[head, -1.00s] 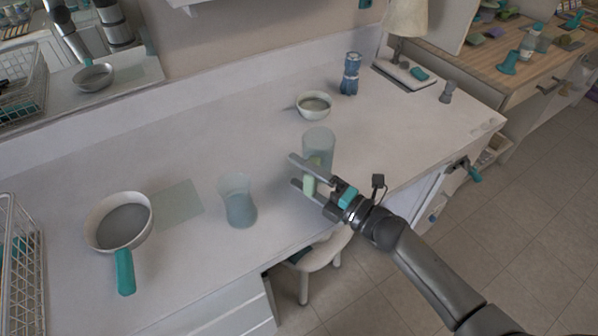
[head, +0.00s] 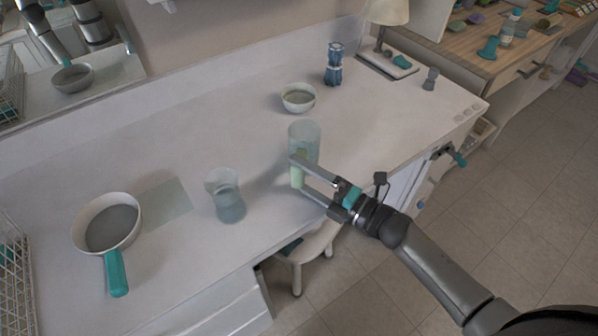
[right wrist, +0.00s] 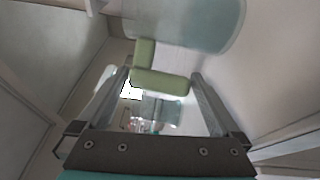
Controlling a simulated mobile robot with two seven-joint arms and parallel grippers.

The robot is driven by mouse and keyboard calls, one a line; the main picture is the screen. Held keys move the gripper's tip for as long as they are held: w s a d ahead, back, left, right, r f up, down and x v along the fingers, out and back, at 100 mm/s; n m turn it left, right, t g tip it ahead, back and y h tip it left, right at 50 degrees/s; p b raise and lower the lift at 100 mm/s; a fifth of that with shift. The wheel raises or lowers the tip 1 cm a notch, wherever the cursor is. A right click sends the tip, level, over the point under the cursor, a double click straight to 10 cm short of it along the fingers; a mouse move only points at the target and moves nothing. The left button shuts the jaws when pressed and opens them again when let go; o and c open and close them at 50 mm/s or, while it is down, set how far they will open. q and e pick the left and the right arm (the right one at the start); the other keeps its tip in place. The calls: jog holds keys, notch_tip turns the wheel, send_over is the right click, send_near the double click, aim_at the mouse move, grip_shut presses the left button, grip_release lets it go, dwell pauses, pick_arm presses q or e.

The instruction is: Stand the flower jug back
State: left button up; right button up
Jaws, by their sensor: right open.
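A pale, see-through jug (head: 305,136) with a light green handle stands upright on the white counter, near its front edge. Its body also fills the top of the right wrist view (right wrist: 195,22). My right gripper (head: 297,172) is open, with its fingers on either side of the green handle. In the right wrist view the handle (right wrist: 160,81) lies across the gap near the fingertips, with space at the sides. Whether a finger touches it I cannot tell. My left gripper is not in view.
A glass vase (head: 226,198) stands left of the jug, and a small bowl (head: 298,98) and a blue pepper mill (head: 333,65) behind it. A pan (head: 107,224) with a teal handle lies at left. A stool (head: 305,255) is below the counter edge.

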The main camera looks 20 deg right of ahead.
jog(key=shift+v, duration=1.95)
jog(key=v, duration=1.5)
jog(key=shift+s, duration=0.15)
jog(key=s+d+f+m+g+h, duration=0.2)
jog(key=f+m+h, duration=0.5)
jog(key=f, duration=0.5)
jog(key=s+d+f+m+g+h, duration=0.1)
jog(key=s+d+f+m+h, duration=0.2)
jog(key=f+m, duration=0.8)
jog(key=s+a+f+m+g+h, duration=0.1)
jog(key=s+a+f+m+g, duration=0.2)
jog(key=s+a+f+g, duration=0.2)
jog(key=s+a+f+m+g+h, duration=0.1)
jog(key=s+a+f+m+g, duration=0.2)
jog(key=s+f, duration=0.8)
jog(key=s+a+g, duration=0.2)
jog(key=s, duration=0.1)
jog(key=shift+a+m, duration=0.25)
jog(key=shift+m, duration=0.15)
